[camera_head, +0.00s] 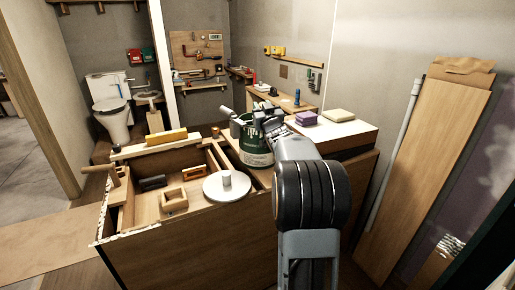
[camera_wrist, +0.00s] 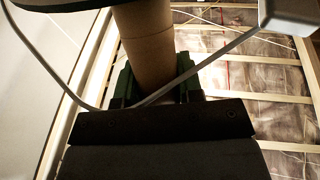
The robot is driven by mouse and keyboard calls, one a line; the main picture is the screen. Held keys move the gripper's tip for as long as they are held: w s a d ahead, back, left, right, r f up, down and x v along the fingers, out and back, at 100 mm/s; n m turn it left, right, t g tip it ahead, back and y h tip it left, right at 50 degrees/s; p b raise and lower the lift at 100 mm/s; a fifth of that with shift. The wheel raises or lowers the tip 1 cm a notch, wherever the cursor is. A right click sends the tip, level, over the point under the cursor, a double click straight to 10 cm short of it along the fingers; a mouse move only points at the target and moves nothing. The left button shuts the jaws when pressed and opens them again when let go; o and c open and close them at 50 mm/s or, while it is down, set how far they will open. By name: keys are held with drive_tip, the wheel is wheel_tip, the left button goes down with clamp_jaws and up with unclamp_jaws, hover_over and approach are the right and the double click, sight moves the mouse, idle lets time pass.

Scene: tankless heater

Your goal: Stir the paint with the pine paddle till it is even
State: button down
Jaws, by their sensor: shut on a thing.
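A dark green paint can (camera_head: 256,152) with a pale label stands on the workbench in the head view, just beyond my arm. My gripper (camera_wrist: 155,88) is shut on a thick, round, tan wooden shaft (camera_wrist: 143,42), which I take to be the pine paddle. The shaft runs up between the two green fingertips in the wrist view. In the head view my wrist is at the can's top, and its links hide the paddle and most of the can's opening. The paint's surface and how even it is cannot be seen.
A white round disc (camera_head: 227,187) with a small cup-like piece lies left of my arm. A wooden tray (camera_head: 150,212) holds a small wooden frame and a dark block. A purple sponge (camera_head: 306,118) and a cream block (camera_head: 338,116) lie to the right. Boards (camera_head: 430,170) lean at the right wall.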

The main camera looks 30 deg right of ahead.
drive_tip(key=shift+w+d+g+p, duration=0.2)
drive_tip(key=shift+w+g+p, duration=0.4)
drive_tip(key=shift+p, duration=0.85)
drive_tip(key=shift+s, duration=0.1)
drive_tip(key=shift+a+b, duration=0.75)
drive_tip(key=shift+b, duration=0.1)
drive_tip(key=shift+d+r+p, duration=0.1)
drive_tip(key=shift+r+p, duration=0.1)
drive_tip(key=shift+p, duration=0.55)
drive_tip(key=shift+b, duration=0.35)
